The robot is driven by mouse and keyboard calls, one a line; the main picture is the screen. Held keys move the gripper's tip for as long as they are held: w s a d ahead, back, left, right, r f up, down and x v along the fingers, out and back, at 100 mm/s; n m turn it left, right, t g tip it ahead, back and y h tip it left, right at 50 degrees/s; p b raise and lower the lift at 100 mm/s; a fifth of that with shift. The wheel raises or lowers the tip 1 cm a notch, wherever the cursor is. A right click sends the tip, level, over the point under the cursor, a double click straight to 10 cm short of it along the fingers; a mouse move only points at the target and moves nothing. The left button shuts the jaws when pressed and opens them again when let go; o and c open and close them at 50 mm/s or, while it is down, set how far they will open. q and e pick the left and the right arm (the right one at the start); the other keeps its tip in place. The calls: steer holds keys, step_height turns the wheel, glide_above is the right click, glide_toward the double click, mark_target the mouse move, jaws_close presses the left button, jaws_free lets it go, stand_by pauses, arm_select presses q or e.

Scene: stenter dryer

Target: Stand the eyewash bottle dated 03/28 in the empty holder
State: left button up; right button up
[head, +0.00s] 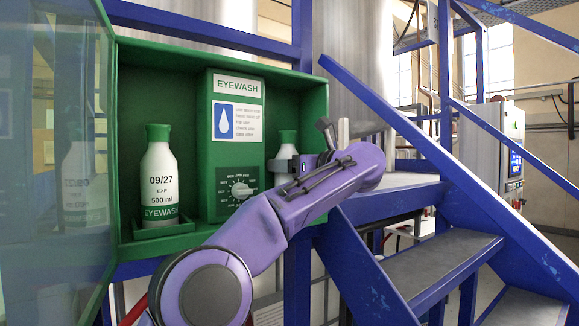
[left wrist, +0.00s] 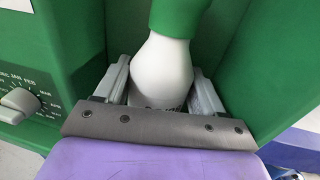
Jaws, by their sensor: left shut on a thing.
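A white eyewash bottle with a green cap (head: 287,151) stands upright in the right bay of the green cabinet. My left gripper (head: 284,167) is shut on its body. In the left wrist view the bottle (left wrist: 163,68) is between the two grey fingers of my left gripper (left wrist: 162,85). Its date is not readable, and its base and whatever is beneath it are hidden. Another white bottle (head: 160,184), marked 09/27, EXP and 500 ml, stands upright in a green holder (head: 155,229) in the left bay. I see no bottle reading 03/28, and no empty holder is visible. My right gripper is not in view.
The EYEWASH panel (head: 237,150) with a month dial (head: 240,189) separates the two bays. The cabinet's glass door (head: 55,150) is swung open at the left. Blue metal stairs (head: 440,270) with railings rise close on the right.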

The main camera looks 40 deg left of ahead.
arm_select(q)
steer(key=shift+d+f, duration=0.1)
steer(key=shift+f, duration=0.05)
steer(key=o, duration=1.2)
steer(key=shift+o, duration=0.2)
steer(key=s+d+b, duration=0.1)
steer(key=d+b, duration=0.1)
steer(key=d, duration=1)
steer(key=shift+r+b, duration=0.25)
steer(key=shift+b, duration=0.1)
